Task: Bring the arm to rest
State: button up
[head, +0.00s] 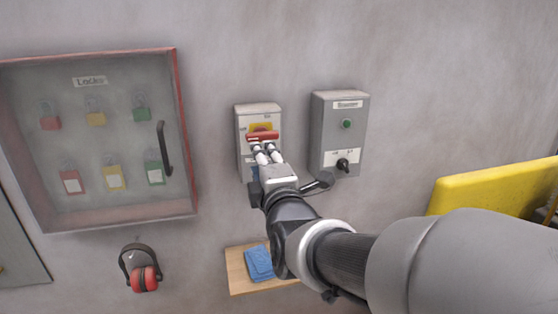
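My arm reaches in from the lower right toward the wall. My gripper (264,149) is in front of a grey switch box (258,109) with a yellow plate (262,127) and a red handle (262,136). Its two pale fingertips overlap or lie just below the red handle. They look close together, but I cannot tell whether they touch or grip it. The gripper and its wrist hide the lower part of the box.
A second grey box (322,112) with a green button and black knob is close on the right. A lock cabinet (184,75) with a handle hangs left, above red ear defenders (145,279). A wooden shelf (241,282) holds a blue cloth (259,262). A yellow panel (485,192) is at right.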

jog(key=s+d+f+m+g+h, duration=0.1)
jog(key=s+d+f+m+g, duration=0.3)
jog(key=s, duration=0.6)
jog(key=s+d+f+m+g+h, duration=0.2)
jog(key=s+d+f+m+g, duration=0.2)
jog(key=s+d+f+m, duration=0.3)
jog(key=s+d+f+m+g+h, duration=0.2)
jog(key=s+d+f+m+g, duration=0.2)
jog(key=s+m, duration=0.6)
jog(key=s+d+f, duration=0.2)
jog(key=s+d, duration=0.1)
jog(key=s, duration=0.1)
jog(key=shift+s+d+g, duration=0.35)
jog(key=shift+g, duration=0.05)
jog(key=shift+a, duration=0.1)
